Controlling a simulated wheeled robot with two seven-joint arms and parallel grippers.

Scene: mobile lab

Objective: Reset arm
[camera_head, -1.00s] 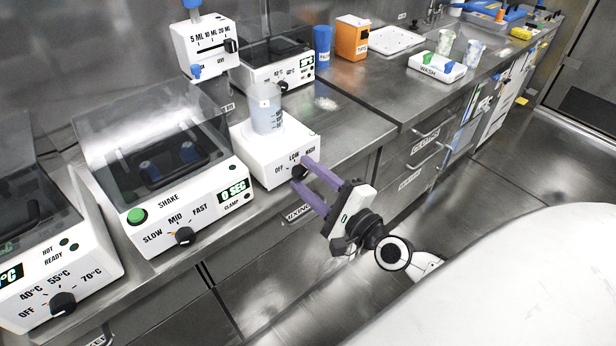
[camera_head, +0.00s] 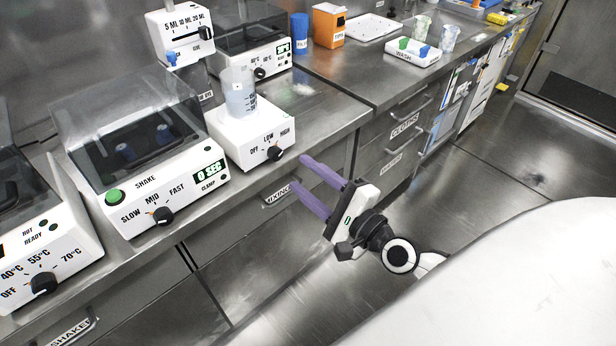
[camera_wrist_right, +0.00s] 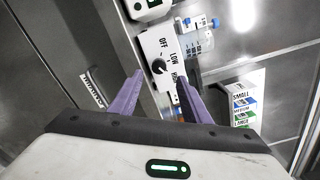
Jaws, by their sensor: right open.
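My right gripper (camera_head: 298,173) is open and empty, its two purple fingers apart. In the head view it hangs in front of the counter edge, to the lower right of the white stirrer (camera_head: 248,148). A clear beaker with bluish liquid (camera_head: 239,95) stands on the stirrer. The stirrer's black knob (camera_head: 276,154) points toward HIGH and is clear of the fingers. In the right wrist view the purple fingers (camera_wrist_right: 158,95) show with the knob (camera_wrist_right: 158,66) beyond them, not touching. My left gripper does not show.
The shaker (camera_head: 160,170) and a heater with a temperature dial (camera_head: 45,245) stand left on the steel counter. Drawers with handles (camera_head: 408,122) line the front. Floor at right is clear.

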